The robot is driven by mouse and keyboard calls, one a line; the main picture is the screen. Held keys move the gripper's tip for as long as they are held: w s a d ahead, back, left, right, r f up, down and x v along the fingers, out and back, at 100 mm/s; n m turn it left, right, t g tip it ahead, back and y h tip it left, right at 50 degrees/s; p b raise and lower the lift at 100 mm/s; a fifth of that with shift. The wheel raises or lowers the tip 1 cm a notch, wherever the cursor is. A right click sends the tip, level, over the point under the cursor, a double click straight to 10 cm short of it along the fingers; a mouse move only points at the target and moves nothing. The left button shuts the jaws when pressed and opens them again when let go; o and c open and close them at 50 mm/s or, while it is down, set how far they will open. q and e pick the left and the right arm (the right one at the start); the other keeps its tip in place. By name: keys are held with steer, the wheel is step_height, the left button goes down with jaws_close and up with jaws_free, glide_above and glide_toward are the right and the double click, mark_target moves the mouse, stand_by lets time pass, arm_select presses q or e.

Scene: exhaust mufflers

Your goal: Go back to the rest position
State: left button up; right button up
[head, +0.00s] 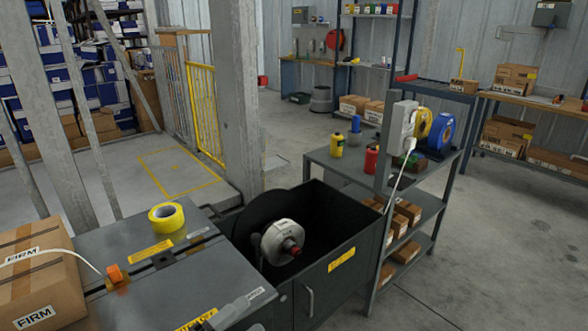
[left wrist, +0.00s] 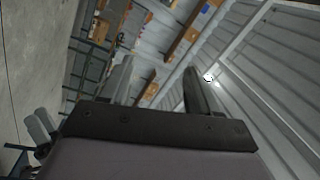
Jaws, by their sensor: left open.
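My left gripper (left wrist: 157,78) shows in the left wrist view with its two dark fingers apart and nothing between them. The fingers point up in that picture, toward a corrugated wall and beams. In the head view I cannot clearly make the left gripper out; a small pale part at the bottom edge may belong to it. My right gripper is not in view. A rounded pale grey part with a red end (head: 283,243) is in a dark open bin (head: 341,267) in the head view. No gripper touches it there.
A dark workbench (head: 140,250) carries a yellow tape roll (head: 166,216), a cardboard box (head: 38,275) and an orange clip (head: 115,274) with a white cable. A grey shelf cart (head: 423,207) with bottles and reels stands right of the bin. A pillar (head: 235,95) stands behind. Floor at right is clear.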

arm_select(q)
steer(key=s+a+f+n+g+y+p, duration=0.1)
steer(key=s+a+f+n+y, duration=0.4)
steer(key=n, duration=0.5)
steer(key=s+a+f+n+g+y+p, duration=0.2)
steer(key=s+a+f+n+y, duration=0.4)
steer(key=s+n, duration=0.4)
steer(key=shift+s+f+n+y, duration=0.25)
steer(key=shift+f+n+y, duration=0.05)
steer(key=shift+f, duration=0.55)
steer(key=shift+a, duration=0.1)
steer(key=shift+c, duration=0.2)
